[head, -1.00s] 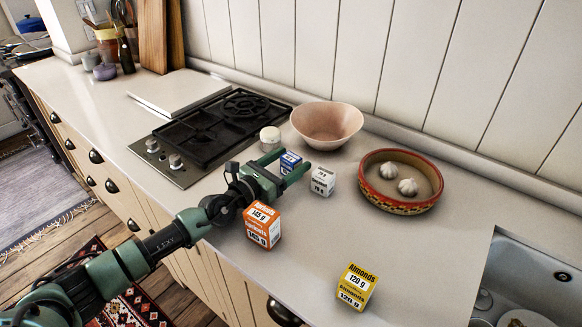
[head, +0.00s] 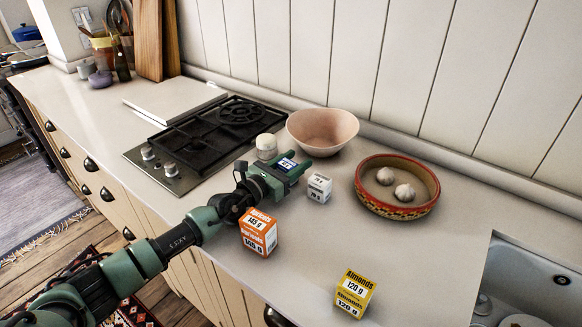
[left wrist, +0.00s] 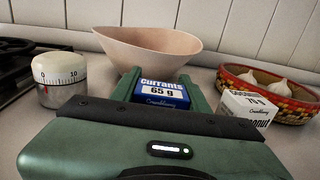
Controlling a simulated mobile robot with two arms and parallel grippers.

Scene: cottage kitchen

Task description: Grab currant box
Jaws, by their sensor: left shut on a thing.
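The currant box (left wrist: 162,94) is small and blue with a white label reading "Currants 65 g". In the left wrist view it sits between the two green fingers of my left gripper (left wrist: 165,88). In the head view my left gripper (head: 288,168) is shut on the currant box (head: 287,164), whose top shows between the fingers. The lower part of the box is hidden by the gripper. My right gripper is in neither view.
A white box (head: 319,187) stands just right of my left gripper. A white timer (head: 266,147) and pink bowl (head: 322,131) stand behind. An orange apricots box (head: 258,233) is near the forearm, a yellow almonds box (head: 354,294) in front. A painted dish (head: 398,208) holds garlic.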

